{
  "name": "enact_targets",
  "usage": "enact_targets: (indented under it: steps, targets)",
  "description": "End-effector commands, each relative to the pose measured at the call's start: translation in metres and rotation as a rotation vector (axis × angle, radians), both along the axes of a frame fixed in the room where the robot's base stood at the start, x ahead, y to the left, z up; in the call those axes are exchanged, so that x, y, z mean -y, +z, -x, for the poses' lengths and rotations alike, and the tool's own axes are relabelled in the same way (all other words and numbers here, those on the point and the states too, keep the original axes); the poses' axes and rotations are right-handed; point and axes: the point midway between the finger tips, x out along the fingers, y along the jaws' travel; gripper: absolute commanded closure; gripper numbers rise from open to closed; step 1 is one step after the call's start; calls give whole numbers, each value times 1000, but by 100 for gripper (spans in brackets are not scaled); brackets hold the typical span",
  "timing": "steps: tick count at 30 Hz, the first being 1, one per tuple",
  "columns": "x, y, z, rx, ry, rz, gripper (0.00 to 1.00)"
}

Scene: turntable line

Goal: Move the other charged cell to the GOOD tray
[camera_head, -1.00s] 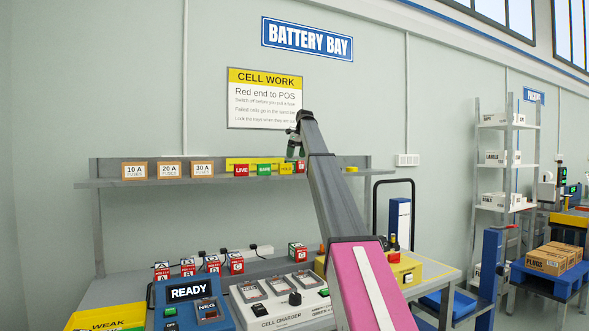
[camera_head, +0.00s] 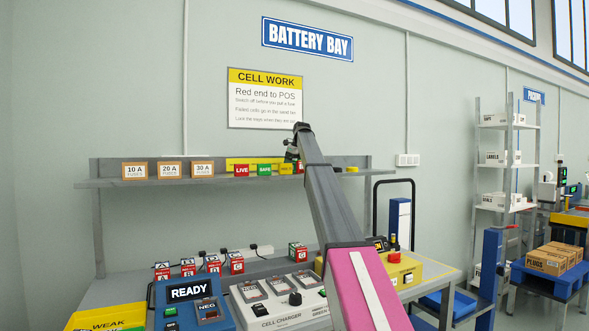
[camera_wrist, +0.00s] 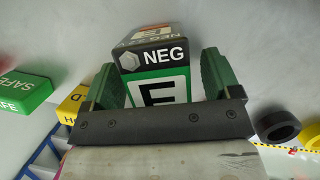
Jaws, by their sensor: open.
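In the wrist view a cell marked E (camera_wrist: 155,58), with a black NEG end and a green and white label, sits between the two fingers of my gripper (camera_wrist: 160,75). The fingers are open, one on each side of it; I cannot tell whether either touches it. In the head view my gripper (camera_head: 291,153) is just above the wall shelf (camera_head: 130,183), and a small red and green item (camera_head: 299,167) shows beside it. Another red and green cell (camera_head: 298,252) stands on the bench behind the charger. I cannot make out a GOOD tray.
On the shelf, LIVE (camera_head: 241,170), SAFE (camera_head: 264,170) and HOLD blocks stand close to my gripper, with fuse boxes further left. Below are several cells, a READY panel (camera_head: 190,293), a cell charger (camera_head: 283,305) and a yellow WEAK tray (camera_head: 100,320).

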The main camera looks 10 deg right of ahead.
Motion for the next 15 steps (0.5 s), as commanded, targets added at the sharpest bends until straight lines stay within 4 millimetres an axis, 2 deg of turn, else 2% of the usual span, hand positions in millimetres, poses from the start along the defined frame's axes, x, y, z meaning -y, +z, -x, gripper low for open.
enact_targets:
  steps: [15]
  targets:
    - [0, -5, 0, 0, 0, 0, 17]
